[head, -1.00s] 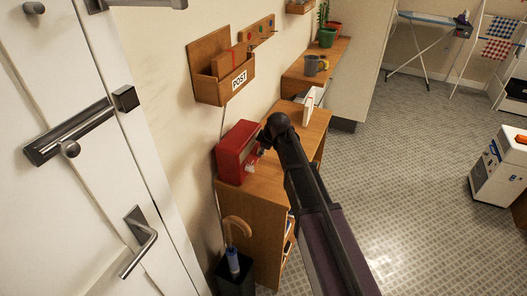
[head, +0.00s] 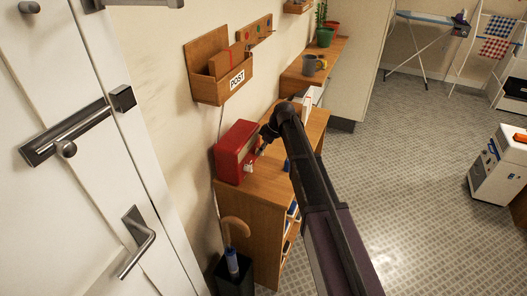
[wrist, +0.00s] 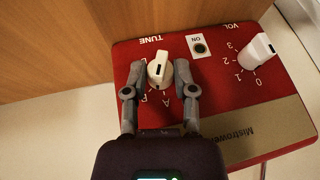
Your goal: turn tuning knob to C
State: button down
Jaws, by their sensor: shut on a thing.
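A red radio (head: 234,143) stands on a wooden shelf unit against the wall; the wrist view shows its red front (wrist: 222,103) upside down. The white tuning knob (wrist: 160,72), below the word TUNE, has a dark mark on its face. My gripper (wrist: 159,75) has one finger on each side of this knob and is shut on it. Letters lie around the knob on its near side; the fingers partly hide them, and I cannot tell which one the mark points to. In the head view my gripper (head: 261,147) is at the radio's front, mostly hidden by my arm.
The white volume knob (wrist: 258,50) with a number scale sits beside the tuning knob, and a small ON indicator (wrist: 200,47) lies between them. A wooden post box (head: 221,80) hangs above the radio. An umbrella stand (head: 234,277) stands below.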

jog(key=shift+a+g+y, duration=0.2)
jog(key=shift+g+y, duration=0.1)
jog(key=shift+g, duration=0.5)
jog(key=shift+c, duration=2.1)
grip_release()
jog(key=shift+a, duration=0.1)
